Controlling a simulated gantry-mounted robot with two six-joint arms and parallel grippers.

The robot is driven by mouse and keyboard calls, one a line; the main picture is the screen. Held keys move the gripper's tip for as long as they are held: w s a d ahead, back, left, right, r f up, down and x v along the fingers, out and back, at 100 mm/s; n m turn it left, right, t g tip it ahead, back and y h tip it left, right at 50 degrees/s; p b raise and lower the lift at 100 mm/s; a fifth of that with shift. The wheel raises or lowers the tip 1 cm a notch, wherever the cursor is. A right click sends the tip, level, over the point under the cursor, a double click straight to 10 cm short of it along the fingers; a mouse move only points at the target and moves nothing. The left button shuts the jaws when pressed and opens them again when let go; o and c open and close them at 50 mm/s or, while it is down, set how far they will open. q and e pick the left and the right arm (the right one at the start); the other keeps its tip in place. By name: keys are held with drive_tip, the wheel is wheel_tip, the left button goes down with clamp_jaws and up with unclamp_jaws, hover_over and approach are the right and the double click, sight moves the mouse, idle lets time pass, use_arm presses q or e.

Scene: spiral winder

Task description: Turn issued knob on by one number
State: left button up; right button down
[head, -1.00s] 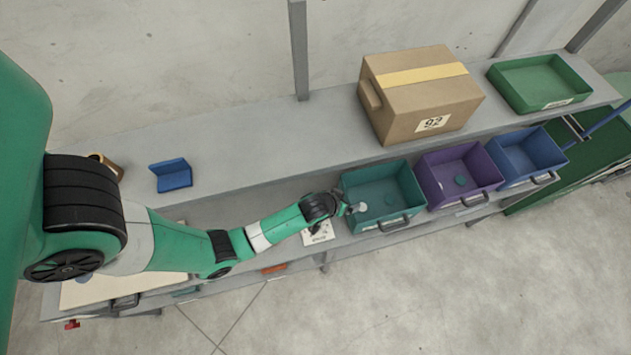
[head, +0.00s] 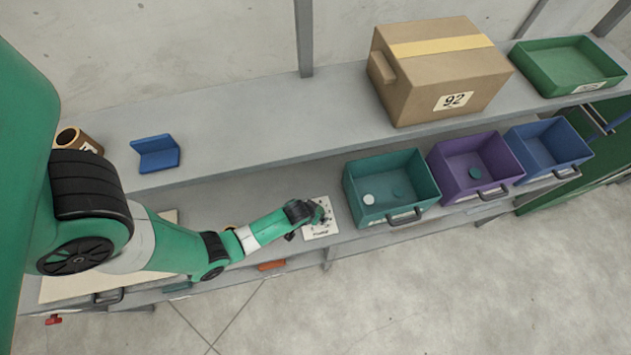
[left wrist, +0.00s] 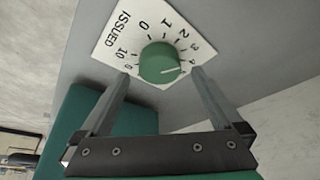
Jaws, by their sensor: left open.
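The green issued knob (left wrist: 160,62) sits on a white card (left wrist: 108,50) printed ISSUED with a ring of numbers. Its white pointer line points right in the left wrist view, towards about the 4; a finger covers some numbers there. My left gripper (left wrist: 161,74) is open, one finger to each side of the knob, with visible gaps. I cannot tell how far the tips are above the card. In the head view, my left gripper (head: 321,214) is over the card (head: 322,232) and largely hides the knob. My right gripper is not in view.
A teal bin (head: 420,207) holding a white disc (head: 368,198) and a teal disc stands just right of the card. Purple (head: 498,186) and blue (head: 572,170) bins follow. A carton (head: 420,100), green tray (head: 545,88) and blue bracket (head: 157,154) are on the upper shelf.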

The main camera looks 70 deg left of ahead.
use_arm(q)
drive_tip(key=shift+b+x, duration=0.45)
drive_tip(key=shift+x, duration=1.15)
drive_tip(key=shift+r, duration=0.1)
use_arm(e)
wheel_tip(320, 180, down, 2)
use_arm(q)
drive_tip(key=c, duration=1.3)
drive_tip(key=shift+m, duration=0.3)
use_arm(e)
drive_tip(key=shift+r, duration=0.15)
use_arm(q)
drive_tip(key=shift+a+m+t+h+p, duration=0.15)
drive_tip(key=shift+m+t+h+p, duration=0.35)
drive_tip(key=shift+m, duration=0.7)
drive_tip(key=shift+m+h, duration=0.4)
drive_tip(key=shift+m, duration=1)
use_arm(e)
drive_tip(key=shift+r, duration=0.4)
